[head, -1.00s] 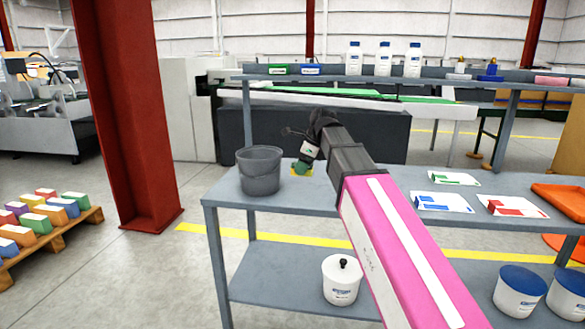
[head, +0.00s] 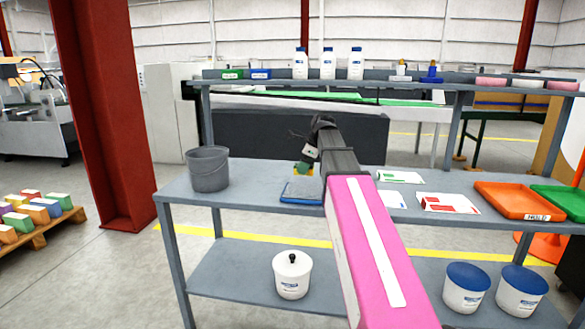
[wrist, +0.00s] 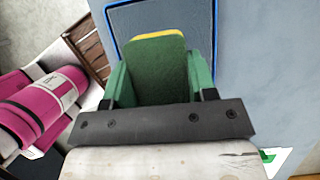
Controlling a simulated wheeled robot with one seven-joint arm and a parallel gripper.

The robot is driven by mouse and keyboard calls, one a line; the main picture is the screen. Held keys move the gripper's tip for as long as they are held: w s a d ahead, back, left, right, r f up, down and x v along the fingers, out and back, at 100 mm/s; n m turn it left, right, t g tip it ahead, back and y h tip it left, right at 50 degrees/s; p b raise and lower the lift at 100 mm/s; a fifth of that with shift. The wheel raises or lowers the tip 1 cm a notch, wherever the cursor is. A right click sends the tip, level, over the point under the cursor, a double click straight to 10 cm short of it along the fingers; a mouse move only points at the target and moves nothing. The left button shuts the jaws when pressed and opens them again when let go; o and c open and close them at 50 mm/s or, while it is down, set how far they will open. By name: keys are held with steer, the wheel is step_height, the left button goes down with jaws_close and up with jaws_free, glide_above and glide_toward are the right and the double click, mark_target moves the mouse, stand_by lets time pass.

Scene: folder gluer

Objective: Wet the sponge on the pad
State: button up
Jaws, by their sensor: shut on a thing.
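The sponge (wrist: 158,72), with a dark green face and a yellow edge, is held between the green fingers of my gripper (wrist: 160,80). In the head view my gripper (head: 304,169) is small and partly hidden by its own wrist, with a bit of the sponge's yellow showing. The pad (head: 299,196) is a flat, dark blue-grey rectangle with a blue rim on the bench top. In the wrist view the pad (wrist: 198,22) lies behind and below the sponge. I cannot tell whether the sponge touches it.
A grey bucket (head: 208,170) stands left of the pad on the bench (head: 178,190). Printed cartons (head: 447,203) and an orange tray (head: 512,201) lie to the right. A raised shelf (head: 235,82) with white bottles runs behind. White tubs sit on the lower shelf.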

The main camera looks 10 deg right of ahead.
mark_target(301, 190)
steer(key=shift+f, duration=3)
steer(key=shift+f, duration=0.6)
steer(key=shift+r, duration=0.1)
steer(key=shift+r, duration=3.45)
